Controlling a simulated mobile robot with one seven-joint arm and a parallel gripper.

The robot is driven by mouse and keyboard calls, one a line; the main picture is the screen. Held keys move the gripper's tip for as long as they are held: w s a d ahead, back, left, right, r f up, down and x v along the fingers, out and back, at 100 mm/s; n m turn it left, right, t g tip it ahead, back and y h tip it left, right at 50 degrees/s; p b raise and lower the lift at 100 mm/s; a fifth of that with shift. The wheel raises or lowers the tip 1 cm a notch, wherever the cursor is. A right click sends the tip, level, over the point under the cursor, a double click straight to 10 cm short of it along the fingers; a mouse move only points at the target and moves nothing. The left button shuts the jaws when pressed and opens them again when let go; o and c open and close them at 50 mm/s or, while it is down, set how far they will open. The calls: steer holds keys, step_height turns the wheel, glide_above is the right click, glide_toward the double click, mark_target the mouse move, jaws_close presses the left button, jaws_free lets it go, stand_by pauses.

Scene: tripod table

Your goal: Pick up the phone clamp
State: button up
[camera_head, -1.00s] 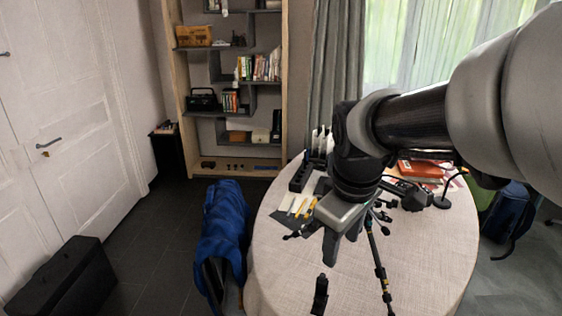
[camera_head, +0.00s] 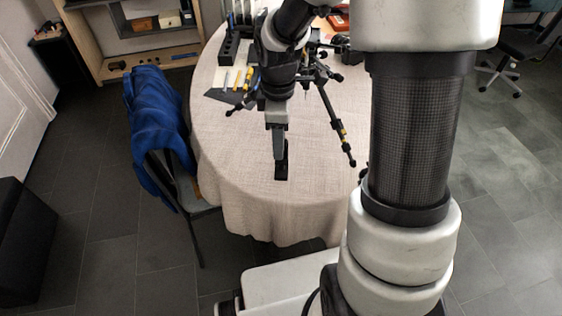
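The phone clamp (camera_head: 282,172) is a small black piece on the cream tablecloth, near the front edge of the round table (camera_head: 240,185). My gripper (camera_head: 280,155) points down right at it, and its grey fingers overlap the upper part of the clamp in the picture. The fingers show edge-on, one behind the other, so I cannot tell their gap or whether they touch the clamp. The black tripod (camera_head: 328,95) stands behind and to the right, with one leg reaching toward the front right.
A chair with a blue jacket (camera_head: 155,115) stands at the table's left edge. Yellow-handled tools (camera_head: 238,80) lie on a dark mat behind my gripper, beside a black holder (camera_head: 228,48). The tablecloth in front of the clamp is clear.

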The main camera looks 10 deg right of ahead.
steer(key=shift+w+d+f+b, duration=0.15)
steer(key=shift+f+b, duration=0.15)
steer(key=shift+f, duration=0.75)
steer(key=shift+w+d+f+b, duration=0.1)
steer(key=shift+f+b, duration=0.15)
steer(key=shift+f, duration=0.75)
steer(key=shift+w+d+f+b, duration=0.15)
steer(key=shift+f+b, duration=0.15)
steer(key=shift+f, duration=0.75)
steer(key=shift+s, duration=0.1)
jaws_close()
steer(key=shift+r, duration=0.15)
